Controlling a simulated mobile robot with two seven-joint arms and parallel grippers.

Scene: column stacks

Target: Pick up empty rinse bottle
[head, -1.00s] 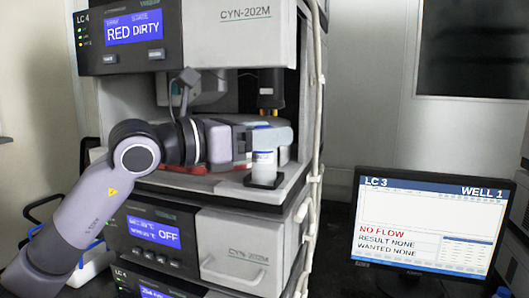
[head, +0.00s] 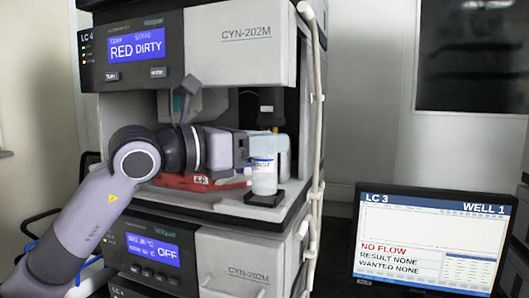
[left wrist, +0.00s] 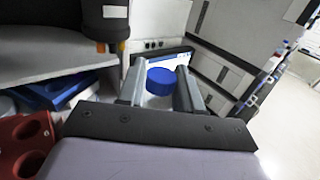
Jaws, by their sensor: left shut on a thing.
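The rinse bottle (head: 264,178) is a small white, translucent bottle with a blue band near its top in the head view. It is upright over a black square pad (head: 266,199) at the right front of the open bay; I cannot tell how large any gap beneath it is. My left gripper (head: 272,150) reaches across the bay from the left and is shut on the bottle. In the left wrist view the bottle's blue cap (left wrist: 160,82) shows between the two grey fingers (left wrist: 160,88). My right gripper is out of view.
A red rack (head: 195,182) lies in the bay below my left wrist. The upper unit (head: 240,45) overhangs the bay, with a dark nozzle (head: 270,97) at the back. White tubing (head: 315,120) runs down the right edge. A monitor (head: 430,242) stands at right.

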